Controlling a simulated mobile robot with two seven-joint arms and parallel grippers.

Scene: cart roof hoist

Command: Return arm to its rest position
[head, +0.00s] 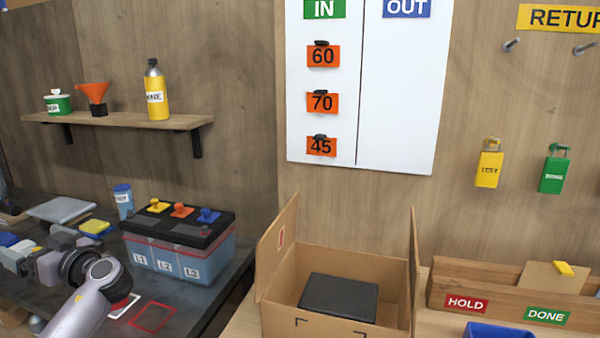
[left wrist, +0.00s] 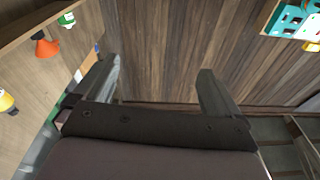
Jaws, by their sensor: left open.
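My left arm comes in at the lower left of the head view, above the dark workbench (head: 215,290). My left gripper (head: 28,252) points left there, in front of the battery box (head: 180,262) and to its left. In the left wrist view my left gripper (left wrist: 158,82) has its two fingers well apart, with nothing between them but the wooden surface behind. The fingertips are small and partly mixed with bench items in the head view. My right gripper is not in view.
A wall shelf (head: 120,122) holds an orange funnel (head: 93,93), a green container (head: 58,103) and a yellow bottle (head: 156,92). An open cardboard box (head: 335,262) holds a dark flat block (head: 338,297). A wooden rack (head: 480,275) stands right. Small items crowd the bench's left.

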